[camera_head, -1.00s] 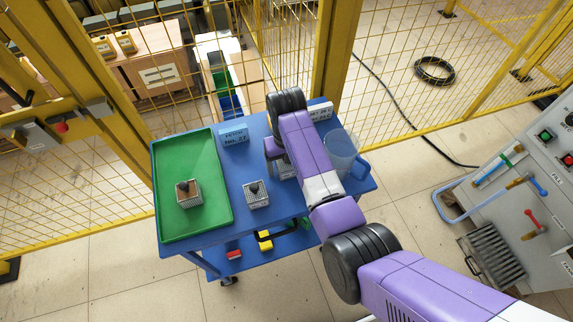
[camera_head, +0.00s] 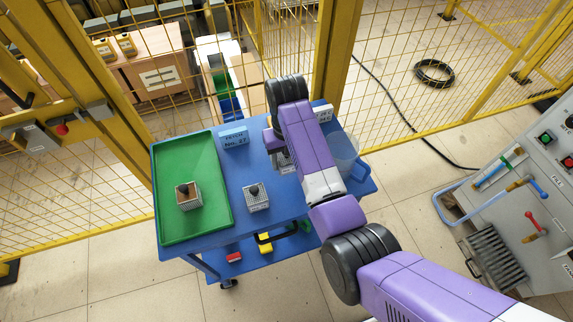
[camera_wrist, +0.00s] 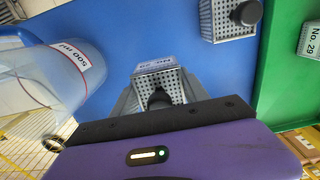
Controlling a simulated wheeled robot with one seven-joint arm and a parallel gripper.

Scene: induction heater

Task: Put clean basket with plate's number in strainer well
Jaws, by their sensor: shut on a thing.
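My gripper (camera_head: 278,148) is over the blue trolley. It is shut on a grey perforated basket (camera_head: 285,161) with a dark knob. The blue plate (camera_head: 234,138) at the trolley's back appears to read No. 27. A second basket (camera_head: 257,199) stands on the trolley top. A third basket (camera_head: 188,200), with brown contents, stands in the green tray and shows No. 29 in the wrist view (camera_wrist: 310,38). A ribbed grey well (camera_head: 492,255) is at right.
A clear jug (camera_head: 346,150) marked 500 ml stands on the trolley's right, partly behind my arm. The green tray (camera_head: 215,215) fills the left side. Yellow mesh fencing (camera_head: 420,110) stands behind. A control bench (camera_head: 545,200) with valves is at right. Floor lies between trolley and bench.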

